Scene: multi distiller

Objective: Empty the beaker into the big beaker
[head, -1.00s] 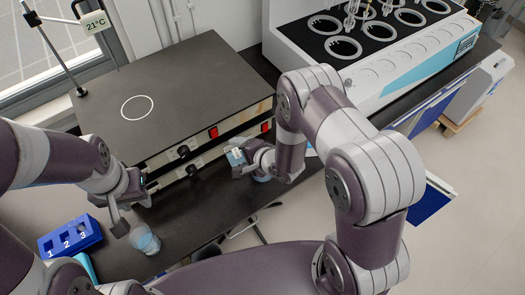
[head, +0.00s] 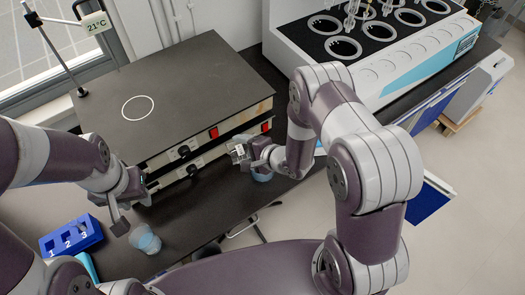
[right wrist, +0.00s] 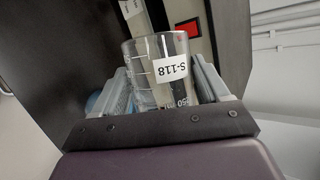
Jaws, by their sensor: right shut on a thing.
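My right gripper (head: 245,152) is shut on a clear glass beaker (right wrist: 160,72), which carries a white label reading S-118, upside down in the right wrist view. No blue liquid shows in this beaker there. A container with blue content (head: 262,175) shows just below and beside the right gripper in the head view, partly hidden by it. Another beaker with pale blue content (head: 145,239) is near the front edge of the dark bench, below my left gripper (head: 131,214). The left gripper is open and empty, apart from that beaker. I cannot tell which is the big beaker.
A hot plate unit (head: 185,90) with knobs and red switches stands behind both grippers. A blue numbered rack (head: 72,236) sits at the left. A white machine with round openings (head: 385,60) is at the back right. Some bare bench (head: 195,205) lies between the grippers.

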